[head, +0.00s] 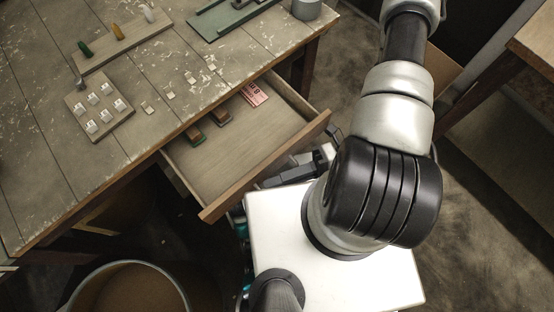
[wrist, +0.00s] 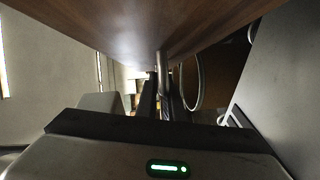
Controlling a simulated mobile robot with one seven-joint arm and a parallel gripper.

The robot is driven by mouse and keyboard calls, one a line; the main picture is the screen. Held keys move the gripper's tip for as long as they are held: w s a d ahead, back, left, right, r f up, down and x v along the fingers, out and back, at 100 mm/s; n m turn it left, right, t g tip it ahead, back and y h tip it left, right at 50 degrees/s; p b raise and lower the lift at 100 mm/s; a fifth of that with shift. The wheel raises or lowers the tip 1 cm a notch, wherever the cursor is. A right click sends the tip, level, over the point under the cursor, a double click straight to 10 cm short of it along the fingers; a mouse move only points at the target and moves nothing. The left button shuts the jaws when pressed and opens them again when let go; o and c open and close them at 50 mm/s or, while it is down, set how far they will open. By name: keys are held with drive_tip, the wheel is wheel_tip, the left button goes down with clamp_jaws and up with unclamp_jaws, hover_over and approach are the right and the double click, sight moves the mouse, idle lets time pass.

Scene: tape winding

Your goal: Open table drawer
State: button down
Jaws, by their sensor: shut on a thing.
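The table drawer (head: 268,164) stands pulled well out from under the wooden work table (head: 140,125); its inside shows from above. In the wrist view the drawer's wooden front (wrist: 150,25) fills the top of the picture. My gripper (head: 282,177) is low against the outside of the drawer front, partly hidden by my arm. In the wrist view its dark fingers (wrist: 160,98) are shut on the metal drawer handle (wrist: 162,72). The exact grip is small and dim there.
In the drawer lie two small brown blocks (head: 194,134) and a red printed card (head: 254,94). On the table are a board of small white pieces (head: 98,110) and a green tray (head: 232,16). A round bin (head: 130,268) stands at lower left.

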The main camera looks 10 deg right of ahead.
drive_tip(key=c, duration=1.9)
unclamp_jaws()
drive_tip(key=shift+d, duration=0.1)
drive_tip(key=w+d+r, duration=0.1)
drive_tip(key=w+d, duration=0.2)
drive_tip(key=d, duration=1.4)
drive_tip(key=shift+r+p, duration=0.25)
drive_tip(key=shift+p, duration=0.15)
drive_tip(key=shift+s, duration=0.1)
